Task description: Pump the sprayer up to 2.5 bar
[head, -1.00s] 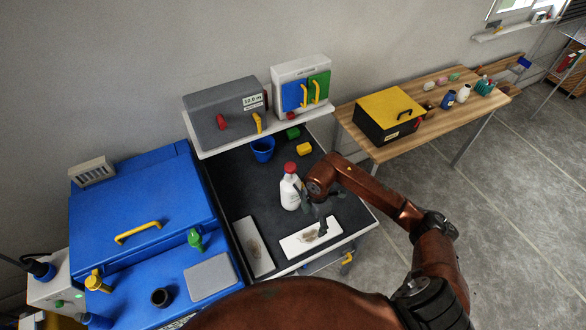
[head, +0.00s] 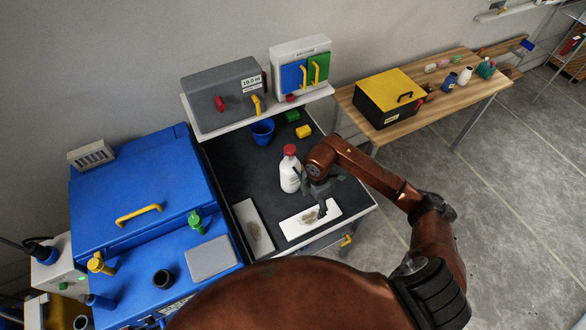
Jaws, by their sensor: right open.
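The sprayer (head: 290,178), a white bottle with a red top (head: 290,150), stands upright on the dark bench top. My right gripper (head: 314,192) is just to the right of the bottle, pointing down and open. One finger appears close to the bottle's side; I cannot tell whether it touches. No pressure reading on the sprayer is legible. My left gripper is not in view.
Two white plates with brown smears, one upright-lying (head: 253,226) and one crosswise (head: 310,218), lie in front of the bottle. A blue cup (head: 262,132), green block (head: 292,116) and yellow block (head: 304,131) are behind. A blue machine (head: 135,200) stands left.

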